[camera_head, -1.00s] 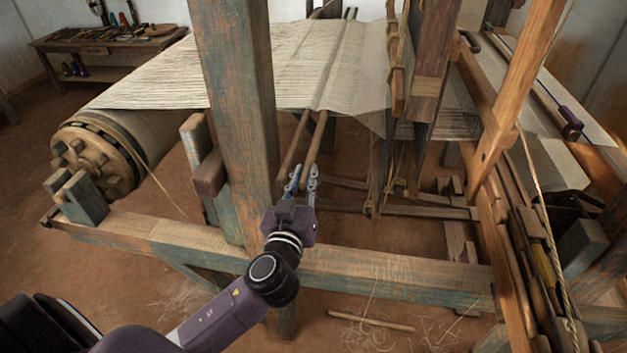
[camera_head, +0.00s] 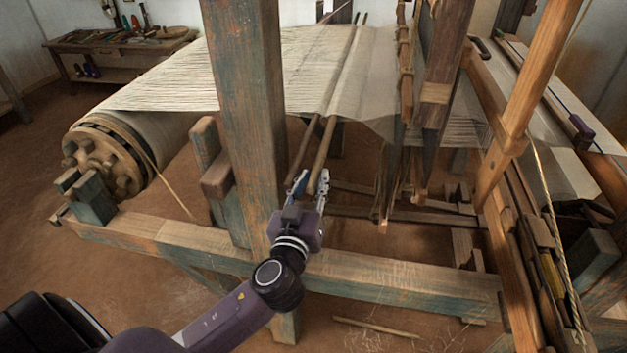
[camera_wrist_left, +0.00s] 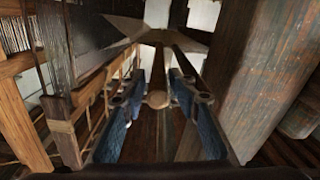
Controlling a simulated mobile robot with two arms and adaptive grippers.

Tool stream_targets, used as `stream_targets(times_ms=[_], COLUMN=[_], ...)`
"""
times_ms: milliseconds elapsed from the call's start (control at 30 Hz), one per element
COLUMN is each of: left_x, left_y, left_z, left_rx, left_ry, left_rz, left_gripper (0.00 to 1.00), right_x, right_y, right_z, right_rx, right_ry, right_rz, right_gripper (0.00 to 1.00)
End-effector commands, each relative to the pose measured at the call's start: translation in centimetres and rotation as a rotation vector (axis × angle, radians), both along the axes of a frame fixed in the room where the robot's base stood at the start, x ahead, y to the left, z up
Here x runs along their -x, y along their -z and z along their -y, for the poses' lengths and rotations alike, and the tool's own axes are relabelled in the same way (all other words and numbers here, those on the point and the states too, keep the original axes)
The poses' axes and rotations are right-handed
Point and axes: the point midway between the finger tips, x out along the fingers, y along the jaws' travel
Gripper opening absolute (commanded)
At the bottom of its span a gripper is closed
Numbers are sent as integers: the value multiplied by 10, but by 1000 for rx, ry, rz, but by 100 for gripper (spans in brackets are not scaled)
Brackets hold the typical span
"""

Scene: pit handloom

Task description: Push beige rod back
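The beige rod (camera_head: 324,144) lies across the warp of the loom, and its near end sticks out beyond the cloth edge. A darker brown rod (camera_head: 304,148) runs beside it on the left. My left gripper (camera_head: 311,184) is at the beige rod's near end, just right of the thick wooden post. In the left wrist view, the rod's round end (camera_wrist_left: 157,99) shows between the two blue fingers, with gaps on both sides. The left gripper is open. My right gripper is not in view.
The thick post (camera_head: 252,120) stands close to the left of my gripper. A low wooden beam (camera_head: 400,281) crosses below the arm. Hanging loom parts (camera_head: 405,130) are to the right. The cloth roller (camera_head: 100,160) is at far left.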

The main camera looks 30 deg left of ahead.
Motion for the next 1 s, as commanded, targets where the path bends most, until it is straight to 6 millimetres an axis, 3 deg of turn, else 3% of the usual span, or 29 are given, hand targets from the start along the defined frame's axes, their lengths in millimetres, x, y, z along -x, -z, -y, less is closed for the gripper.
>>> stream_targets(times_ms=[500, 700, 1000], left_x=[62, 74, 75], left_y=[1, 0, 0], left_z=[19, 23, 24], left_rx=[1, 0, -1], left_ry=[-1, 0, 1], left_rz=[-2, -1, -1], left_gripper=[33, 33, 33], right_x=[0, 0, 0], right_y=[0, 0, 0], right_z=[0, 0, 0], right_rx=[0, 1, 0], right_ry=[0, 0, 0], right_rz=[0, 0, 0], right_gripper=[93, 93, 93])
